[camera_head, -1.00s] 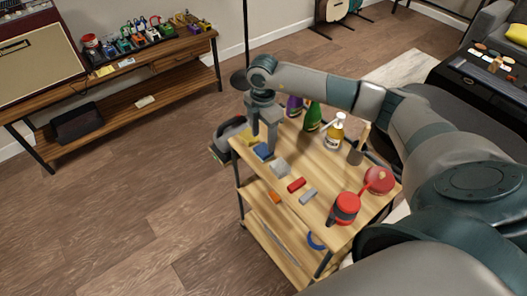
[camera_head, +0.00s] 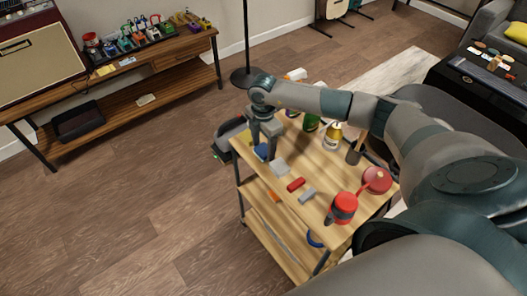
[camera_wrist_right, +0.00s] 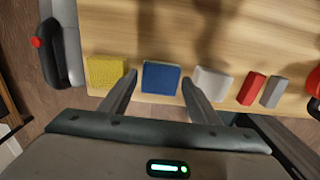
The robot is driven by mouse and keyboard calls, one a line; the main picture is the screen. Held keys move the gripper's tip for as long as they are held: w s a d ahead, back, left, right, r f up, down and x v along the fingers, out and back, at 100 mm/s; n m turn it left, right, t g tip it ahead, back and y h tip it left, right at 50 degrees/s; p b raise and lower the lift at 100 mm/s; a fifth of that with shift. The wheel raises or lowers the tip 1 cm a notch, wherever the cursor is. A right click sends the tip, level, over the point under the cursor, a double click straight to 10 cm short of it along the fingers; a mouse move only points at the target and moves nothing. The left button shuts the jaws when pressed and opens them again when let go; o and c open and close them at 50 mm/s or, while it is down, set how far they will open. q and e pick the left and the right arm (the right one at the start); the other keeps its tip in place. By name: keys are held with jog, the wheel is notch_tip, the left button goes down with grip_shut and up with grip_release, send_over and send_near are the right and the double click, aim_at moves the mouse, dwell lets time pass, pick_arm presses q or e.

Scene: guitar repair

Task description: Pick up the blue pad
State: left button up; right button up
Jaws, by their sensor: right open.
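The blue pad (camera_head: 261,151) lies near the left edge of the wooden cart top, partly hidden by my right gripper (camera_head: 266,157). In the right wrist view the blue pad (camera_wrist_right: 161,77) lies between the two spread fingers of my right gripper (camera_wrist_right: 158,84), with a gap on each side. The right gripper is open, points down and holds nothing. Whether its tips reach the pad's height is hard to tell. My left gripper is not in view.
A yellow pad (camera_wrist_right: 105,71) and a white-grey block (camera_wrist_right: 211,82) flank the blue pad closely. A red block (camera_head: 296,184) and a grey block (camera_head: 307,195) lie farther along.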

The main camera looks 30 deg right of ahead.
aim_at(265, 150)
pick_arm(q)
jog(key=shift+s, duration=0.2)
pick_arm(e)
jog(key=c, duration=0.8)
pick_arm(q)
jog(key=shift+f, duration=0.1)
